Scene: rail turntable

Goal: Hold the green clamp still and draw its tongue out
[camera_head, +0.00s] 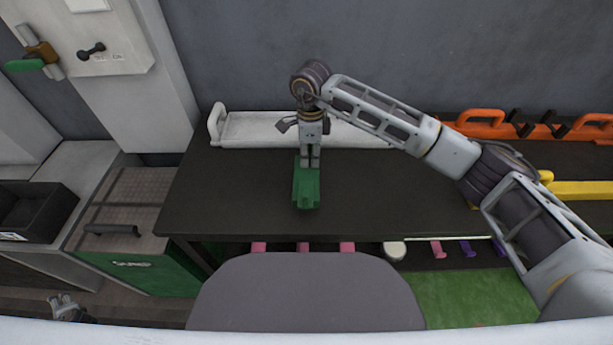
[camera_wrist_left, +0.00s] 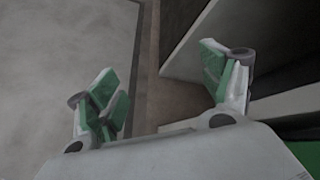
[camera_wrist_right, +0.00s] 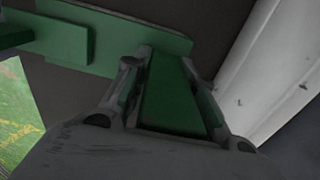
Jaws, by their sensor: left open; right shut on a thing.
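The green clamp (camera_head: 306,190) rests on the dark tabletop, left of the middle in the head view. My right gripper (camera_head: 310,160) comes down from above and is shut on the far part of the clamp. In the right wrist view a long green piece (camera_wrist_right: 170,95) of the clamp lies between the fingers of my right gripper (camera_wrist_right: 167,75), with a green crosswise piece beyond. I cannot tell which part is the tongue. My left gripper (camera_head: 63,303) is low at the bottom left, far from the clamp; in the left wrist view it is open and empty (camera_wrist_left: 165,90).
A long white tray (camera_head: 240,130) with an end handle lies behind the clamp. Orange handled things (camera_head: 480,122) and a yellow bar (camera_head: 580,190) are at the right. A green-fronted cabinet (camera_head: 145,270) and a black bin (camera_head: 40,215) stand left. The tabletop left of the clamp is clear.

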